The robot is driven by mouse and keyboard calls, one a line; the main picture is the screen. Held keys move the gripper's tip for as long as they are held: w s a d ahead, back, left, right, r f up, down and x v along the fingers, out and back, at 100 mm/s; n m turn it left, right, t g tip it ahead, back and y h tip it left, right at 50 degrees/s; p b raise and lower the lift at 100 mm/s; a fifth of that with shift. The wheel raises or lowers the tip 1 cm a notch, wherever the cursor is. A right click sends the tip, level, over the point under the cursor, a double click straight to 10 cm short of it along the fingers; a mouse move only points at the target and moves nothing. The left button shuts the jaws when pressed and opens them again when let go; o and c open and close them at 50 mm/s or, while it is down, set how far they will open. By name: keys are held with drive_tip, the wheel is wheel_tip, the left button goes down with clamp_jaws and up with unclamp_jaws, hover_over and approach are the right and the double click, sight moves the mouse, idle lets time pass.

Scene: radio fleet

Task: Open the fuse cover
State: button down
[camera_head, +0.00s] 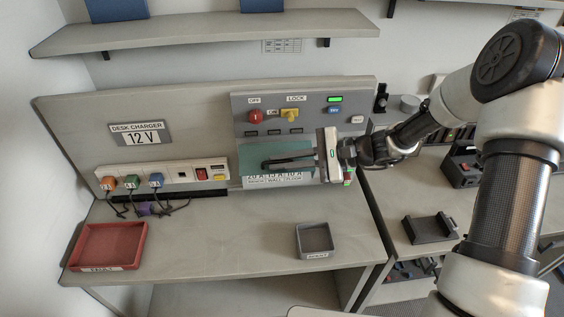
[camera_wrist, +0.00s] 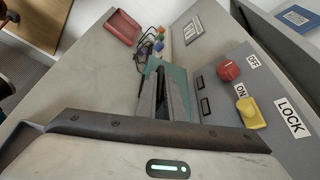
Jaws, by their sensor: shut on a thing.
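The fuse cover is a see-through teal panel (camera_head: 252,154) low on the grey control panel, above a printed amp label (camera_head: 280,179). It also shows in the wrist view (camera_wrist: 178,76). My gripper (camera_head: 268,164) reaches in from the right with its dark fingers across the front of the cover. In the wrist view, the fingers (camera_wrist: 160,80) are close together at the cover. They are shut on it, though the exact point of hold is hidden. I cannot tell whether the cover stands away from the panel.
Above the cover are a red knob (camera_head: 256,117) and a yellow switch (camera_head: 290,115). A charger strip with plugs (camera_head: 165,179) is at the left. A red tray (camera_head: 108,246) and a small grey tray (camera_head: 314,240) sit on the desk, with clear room between them.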

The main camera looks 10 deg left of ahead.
drive_tip(key=shift+w+r, duration=0.15)
drive_tip(key=shift+r, duration=0.05)
idle(0.3)
drive_tip(key=c, duration=1.9)
unclamp_jaws()
drive_tip(key=shift+d, duration=0.1)
drive_tip(key=v, duration=1.7)
drive_tip(key=shift+b, duration=0.4)
